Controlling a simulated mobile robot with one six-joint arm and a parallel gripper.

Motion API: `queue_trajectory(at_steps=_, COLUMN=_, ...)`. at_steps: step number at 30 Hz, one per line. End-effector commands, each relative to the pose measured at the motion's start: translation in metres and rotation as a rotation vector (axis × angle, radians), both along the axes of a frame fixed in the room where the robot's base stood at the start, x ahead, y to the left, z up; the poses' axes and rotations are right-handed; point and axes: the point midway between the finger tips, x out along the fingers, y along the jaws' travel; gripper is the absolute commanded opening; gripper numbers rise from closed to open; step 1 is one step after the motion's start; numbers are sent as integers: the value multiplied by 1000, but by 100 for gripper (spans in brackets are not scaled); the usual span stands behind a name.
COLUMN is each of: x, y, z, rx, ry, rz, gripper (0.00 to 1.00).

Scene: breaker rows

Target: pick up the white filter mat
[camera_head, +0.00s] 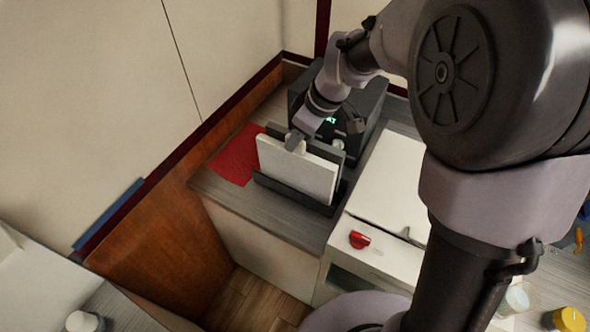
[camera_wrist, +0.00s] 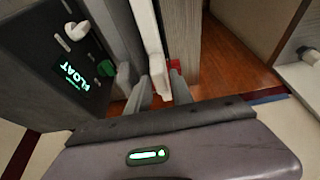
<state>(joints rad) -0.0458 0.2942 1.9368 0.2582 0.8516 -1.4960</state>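The white filter mat (camera_head: 295,172) stands upright in a dark slotted rack (camera_head: 295,194) on the grey counter. In the wrist view the mat (camera_wrist: 148,32) shows edge-on, with a white tab reaching between my fingers. My gripper (camera_head: 297,141) is at the mat's top edge, pointing down. In the wrist view my gripper (camera_wrist: 160,88) has its fingers apart, one on each side of the white tab, with a small gap on the right side. The mat is still seated in the rack.
A dark box with a green-lit display (camera_head: 330,120) stands just behind the rack; its knobs are close to my fingers. A grey panel (camera_head: 326,149) stands behind the mat. A red cloth (camera_head: 238,155) lies to the left. A white unit with a red knob (camera_head: 359,240) is at right.

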Motion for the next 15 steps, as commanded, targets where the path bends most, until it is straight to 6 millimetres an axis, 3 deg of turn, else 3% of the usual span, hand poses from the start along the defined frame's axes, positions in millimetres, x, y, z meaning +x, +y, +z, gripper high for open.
queue_trajectory(at_steps=2, x=2, y=4, z=-13, rx=1, ry=1, rz=-1, gripper=27)
queue_trajectory(at_steps=7, x=3, y=4, z=-11, rx=0, ry=0, rz=-1, gripper=27)
queue_trajectory(at_steps=12, x=3, y=4, z=-11, rx=0, ry=0, rz=-1, gripper=0)
queue_trajectory(at_steps=15, x=2, y=4, z=-11, rx=0, ry=0, rz=-1, gripper=0)
